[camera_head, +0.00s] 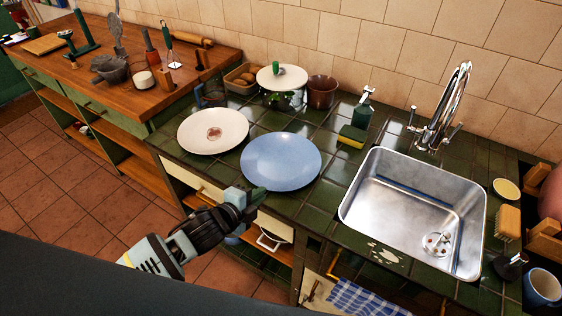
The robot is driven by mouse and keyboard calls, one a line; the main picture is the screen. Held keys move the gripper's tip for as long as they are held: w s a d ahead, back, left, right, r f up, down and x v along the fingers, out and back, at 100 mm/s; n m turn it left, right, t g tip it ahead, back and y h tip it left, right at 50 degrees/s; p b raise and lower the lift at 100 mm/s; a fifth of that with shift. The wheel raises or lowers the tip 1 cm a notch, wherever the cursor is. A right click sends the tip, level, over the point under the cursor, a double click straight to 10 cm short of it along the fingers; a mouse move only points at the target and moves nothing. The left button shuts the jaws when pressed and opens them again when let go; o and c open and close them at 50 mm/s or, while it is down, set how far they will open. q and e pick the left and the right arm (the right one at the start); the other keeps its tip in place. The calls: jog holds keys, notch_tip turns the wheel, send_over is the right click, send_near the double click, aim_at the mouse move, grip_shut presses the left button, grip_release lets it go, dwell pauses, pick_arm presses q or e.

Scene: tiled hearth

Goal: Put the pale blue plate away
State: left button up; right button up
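The pale blue plate (281,162) lies flat on the dark green tiled counter, just right of a cream plate with a brown mark in its centre (213,131). My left gripper (257,196) is in front of the counter, just below the near edge of the blue plate in the picture. It appears apart from the plate. Its fingers are seen from behind and the side, so I cannot tell how far apart they are. My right gripper is out of view.
A steel sink (415,210) with a tall tap (442,110) is to the right. A green bottle (362,113), a sponge (352,136), a lidded pot (283,86) and a brown pot (322,92) stand behind the plates. An open shelf (267,254) lies below the counter.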

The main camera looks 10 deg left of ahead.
aim_at(269, 196)
pick_arm(q)
jog(key=shift+x, duration=2.55)
jog(key=shift+s+f, duration=0.1)
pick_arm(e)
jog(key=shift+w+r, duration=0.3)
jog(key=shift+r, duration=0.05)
pick_arm(q)
grip_shut()
